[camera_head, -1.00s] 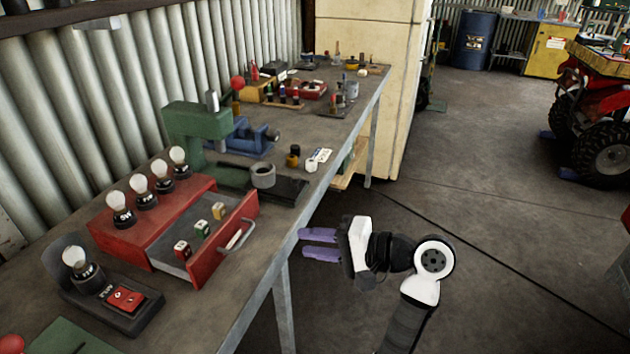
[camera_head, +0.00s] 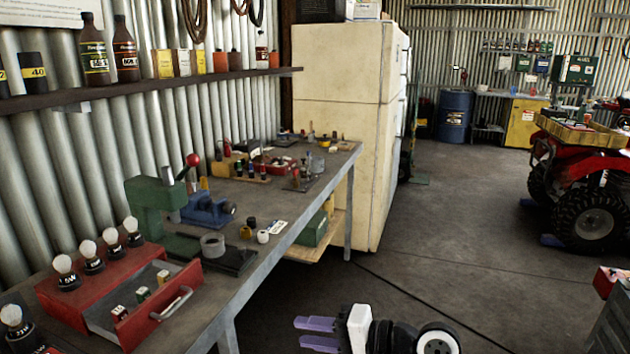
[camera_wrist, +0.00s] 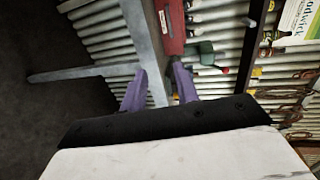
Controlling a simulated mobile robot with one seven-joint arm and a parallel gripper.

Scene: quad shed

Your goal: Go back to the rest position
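My gripper (camera_head: 300,332) is at the bottom of the head view, to the right of the workbench's front edge and over the floor. Its two purple fingers point left and are apart, with nothing between them. In the wrist view the fingers of my gripper (camera_wrist: 160,75) also stand apart and empty. Part of my arm is cut off by the bottom edge of the head view.
The workbench (camera_head: 255,262) runs along the left wall. On it is a red box (camera_head: 88,288) with bulbs and an open drawer (camera_head: 165,315). A fridge (camera_head: 345,130) stands beyond it. A red quad (camera_head: 585,190) is at right; floor between is clear.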

